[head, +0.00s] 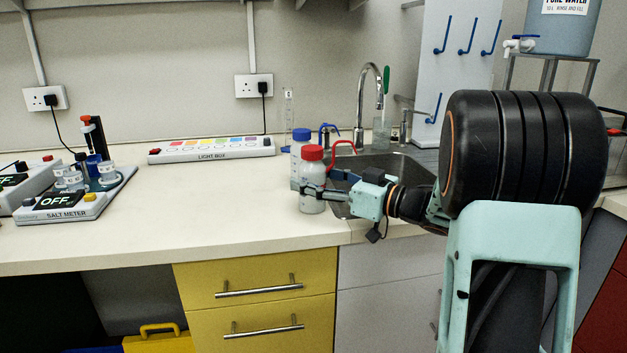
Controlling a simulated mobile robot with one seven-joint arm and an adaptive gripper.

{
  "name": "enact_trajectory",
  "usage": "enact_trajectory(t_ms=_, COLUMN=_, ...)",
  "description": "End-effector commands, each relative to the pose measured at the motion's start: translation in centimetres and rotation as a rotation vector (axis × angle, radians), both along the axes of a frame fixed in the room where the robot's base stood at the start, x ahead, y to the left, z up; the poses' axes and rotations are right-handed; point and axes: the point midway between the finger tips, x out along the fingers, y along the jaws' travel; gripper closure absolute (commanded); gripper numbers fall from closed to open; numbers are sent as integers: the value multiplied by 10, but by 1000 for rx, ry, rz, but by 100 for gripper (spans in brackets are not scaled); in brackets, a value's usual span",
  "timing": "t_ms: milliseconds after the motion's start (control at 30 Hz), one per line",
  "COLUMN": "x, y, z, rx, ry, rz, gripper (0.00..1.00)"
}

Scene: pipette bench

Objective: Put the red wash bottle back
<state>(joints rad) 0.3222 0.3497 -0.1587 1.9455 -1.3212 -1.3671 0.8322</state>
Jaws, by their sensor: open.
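The red wash bottle (312,203) stands upright on the white worktop, just left of the sink. It has a red cap, a curved red spout to the right, and a pale body.
The sink (395,165) with its tap (362,95) lies behind my gripper. A light box (212,149) sits against the wall. A salt meter (72,203) stands at the left. The worktop (200,205) between salt meter and bottles is clear. A tall cylinder (288,110) stands behind the bottles.

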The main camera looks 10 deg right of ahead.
Motion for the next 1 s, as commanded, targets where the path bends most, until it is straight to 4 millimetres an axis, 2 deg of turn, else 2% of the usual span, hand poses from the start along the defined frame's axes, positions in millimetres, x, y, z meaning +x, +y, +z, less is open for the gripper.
enact_trajectory(t_ms=500, x=-70, y=-71, z=1, rx=1, ry=3, rz=-5, gripper=40)
enact_trajectory(t_ms=700, x=-83, y=-83, z=0, rx=1, ry=2, rz=-3, gripper=40)
enact_trajectory(t_ms=1000, x=-84, y=-84, z=0, rx=1, ry=2, rz=-2, gripper=40)
